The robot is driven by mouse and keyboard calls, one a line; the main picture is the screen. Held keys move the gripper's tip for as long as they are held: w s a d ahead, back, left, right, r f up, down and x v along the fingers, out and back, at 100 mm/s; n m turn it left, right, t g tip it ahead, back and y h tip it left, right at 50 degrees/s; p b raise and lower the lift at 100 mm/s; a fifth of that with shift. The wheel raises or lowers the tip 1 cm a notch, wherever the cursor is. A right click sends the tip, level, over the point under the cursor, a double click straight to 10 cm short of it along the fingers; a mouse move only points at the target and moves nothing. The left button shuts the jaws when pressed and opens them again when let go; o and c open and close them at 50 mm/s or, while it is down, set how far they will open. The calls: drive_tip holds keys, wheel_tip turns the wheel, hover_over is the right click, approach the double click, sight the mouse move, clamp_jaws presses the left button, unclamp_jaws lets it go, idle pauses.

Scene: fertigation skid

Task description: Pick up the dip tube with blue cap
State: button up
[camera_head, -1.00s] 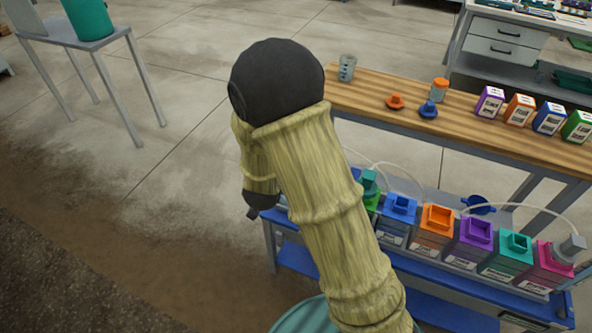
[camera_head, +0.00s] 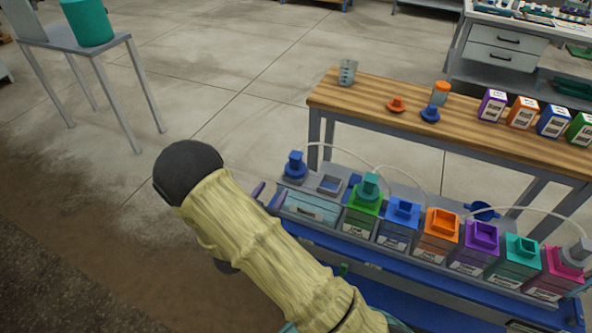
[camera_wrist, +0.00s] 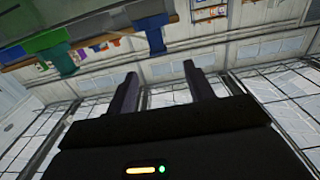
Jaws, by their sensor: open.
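The dip tube with blue cap (camera_head: 294,167) stands upright at the left end of the skid, with a pale hose arching from its cap to the right. In the wrist view, which is upside down, a blue cap (camera_wrist: 154,38) shows at the top, beyond and above the fingertips. My gripper (camera_wrist: 160,82) is open and empty, its two dark fingers apart. In the head view my sleeved arm hides most of it; two dark prongs by the skid's left end look like its fingers. They are apart from the cap.
A green jug (camera_head: 362,213) with a teal cap stands right of the dip tube, followed by several coloured jugs. The wooden bench (camera_head: 352,101) behind carries a beaker (camera_head: 347,72), loose caps and small boxes. Open floor lies left of the skid.

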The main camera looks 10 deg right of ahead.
sight(299, 156)
drive_tip(key=x, duration=1.1)
drive_tip(key=shift+w+d, duration=0.25)
drive_tip(key=shift+w, duration=0.05)
drive_tip(key=x, duration=0.3)
drive_tip(key=d+x, duration=0.1)
drive_tip(key=x, duration=0.1)
drive_tip(key=shift+s+d, duration=0.1)
drive_tip(key=shift+a, duration=0.5)
drive_tip(key=shift+s, duration=0.1)
drive_tip(key=shift+d, duration=0.2)
drive_tip(key=shift+c, duration=0.2)
drive_tip(key=shift+d, duration=0.1)
drive_tip(key=c, duration=1.1)
